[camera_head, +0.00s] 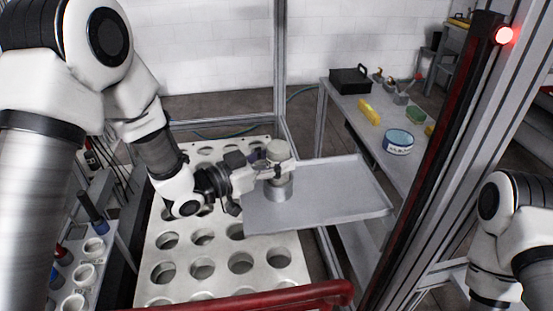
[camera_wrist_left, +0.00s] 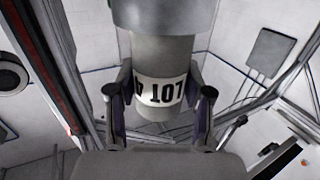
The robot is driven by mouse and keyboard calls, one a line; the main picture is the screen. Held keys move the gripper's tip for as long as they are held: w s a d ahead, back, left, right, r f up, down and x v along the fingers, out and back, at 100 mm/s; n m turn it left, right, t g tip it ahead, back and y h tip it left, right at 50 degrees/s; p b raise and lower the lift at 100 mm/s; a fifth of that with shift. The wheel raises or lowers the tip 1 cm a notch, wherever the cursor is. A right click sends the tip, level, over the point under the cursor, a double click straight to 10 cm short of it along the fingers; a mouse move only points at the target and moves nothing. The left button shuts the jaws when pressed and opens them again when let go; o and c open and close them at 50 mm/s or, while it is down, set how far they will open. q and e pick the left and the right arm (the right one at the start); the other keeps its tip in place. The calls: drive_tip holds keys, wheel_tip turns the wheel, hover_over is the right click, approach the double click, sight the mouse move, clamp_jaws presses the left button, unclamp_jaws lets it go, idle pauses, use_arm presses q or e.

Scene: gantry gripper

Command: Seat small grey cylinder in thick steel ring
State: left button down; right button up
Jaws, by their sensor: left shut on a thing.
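The small grey cylinder (camera_head: 278,150) stands upright in my left gripper (camera_head: 274,169). In the left wrist view the cylinder (camera_wrist_left: 160,52) carries a white band with black lettering, and both fingers of the left gripper (camera_wrist_left: 158,95) close on its sides. The thick steel ring (camera_head: 278,190) stands on the grey tray, directly under the cylinder. The ring (camera_wrist_left: 162,16) also shows at the top edge of the left wrist view, around or just beyond the cylinder's end. I cannot tell how deep the cylinder sits in it. My right gripper is out of view.
The grey tray (camera_head: 345,207) is otherwise bare. A white plate with round holes (camera_head: 205,268) lies left of and below it. A side bench at the right holds a black box (camera_head: 350,80) and a blue tin (camera_head: 398,141). A red bar (camera_head: 270,299) crosses the front.

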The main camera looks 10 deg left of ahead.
use_arm(q)
drive_tip(key=shift+r+p, duration=0.6)
drive_tip(key=shift+r, duration=0.4)
drive_tip(key=shift+f+b, duration=1.3)
drive_tip(key=shift+f, duration=0.15)
idle(0.7)
drive_tip(key=shift+c, duration=1.9)
unclamp_jaws()
drive_tip(key=shift+s, duration=0.1)
drive_tip(key=v, duration=1.2)
